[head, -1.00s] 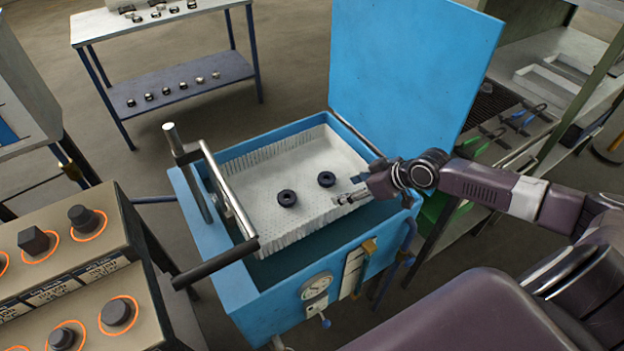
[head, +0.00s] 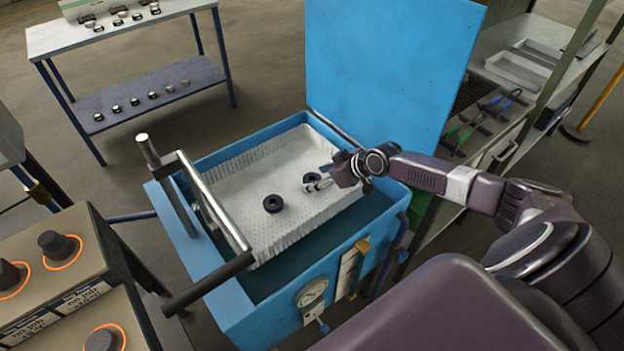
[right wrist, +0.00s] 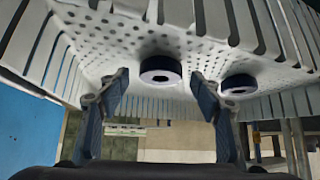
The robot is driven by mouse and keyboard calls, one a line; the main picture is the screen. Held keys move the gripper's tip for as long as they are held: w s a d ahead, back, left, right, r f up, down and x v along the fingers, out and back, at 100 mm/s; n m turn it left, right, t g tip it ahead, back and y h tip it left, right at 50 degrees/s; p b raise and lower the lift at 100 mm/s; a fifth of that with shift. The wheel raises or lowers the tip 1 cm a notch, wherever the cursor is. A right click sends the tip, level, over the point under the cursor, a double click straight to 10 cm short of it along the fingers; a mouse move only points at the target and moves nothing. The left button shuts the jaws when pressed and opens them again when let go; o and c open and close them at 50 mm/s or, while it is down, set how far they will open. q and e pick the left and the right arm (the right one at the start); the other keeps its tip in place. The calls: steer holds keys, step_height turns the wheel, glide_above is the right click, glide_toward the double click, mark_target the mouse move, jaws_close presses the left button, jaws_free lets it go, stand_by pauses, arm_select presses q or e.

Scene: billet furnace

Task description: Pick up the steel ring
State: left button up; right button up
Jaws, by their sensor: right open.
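Two dark steel rings lie flat and apart on the white perforated floor of a basket (head: 235,187). One ring (head: 273,203) is near the basket's middle, and the other ring (head: 312,178) is to its right. My right gripper (head: 312,184) is open at the right-hand ring and partly covers it. In the right wrist view one ring (right wrist: 160,72) shows beyond the gap between the two open fingers (right wrist: 160,95). The other ring (right wrist: 238,84) is to the right, beyond the right finger. I see no ring held. My left gripper is not in view.
The basket sits in a blue tank (head: 205,290) with a raised blue lid (head: 390,75) behind it. A metal handle frame (head: 205,200) stands on its left side. A knobbed console (head: 60,290) is at lower left, and a table (head: 120,40) with small parts is behind.

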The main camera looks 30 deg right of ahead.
steer(key=shift+w+a+f, duration=0.1)
steer(key=shift+w+f, duration=0.25)
steer(key=shift+f, duration=0.1)
steer(key=shift+c, duration=0.5)
steer(key=c, duration=1.3)
steer(key=shift+r, duration=0.1)
steer(key=shift+c, duration=0.8)
steer(key=shift+r, duration=0.1)
